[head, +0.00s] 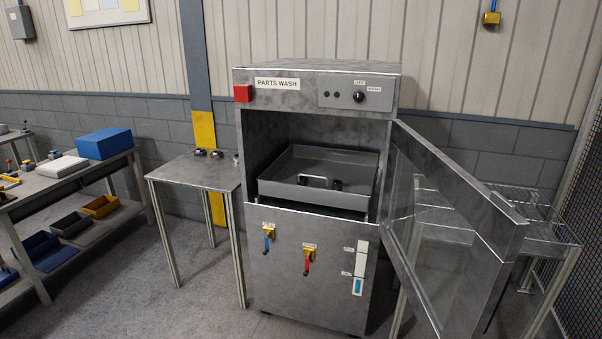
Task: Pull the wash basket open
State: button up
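The wash basket (290,190) is a shallow grey tray inside the open chamber of the parts wash machine (318,84). A light handle (313,179) shows at the basket, with a small dark item (337,185) beside it. The basket's front wall is near the chamber opening, and I cannot tell exactly how far it is out. The machine's glass door (440,225) stands swung open to the right. My gripper is not in view.
A small metal table (195,173) with small dark parts stands left of the machine. A workbench (70,175) with a blue box (104,144) is at far left. The open door covers part of a metal table (540,232) at right. Floor between the left tables is clear.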

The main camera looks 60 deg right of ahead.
aim_at(356, 171)
jog(key=z, duration=0.3)
jog(key=i, duration=1.3)
jog(key=z, duration=0.4)
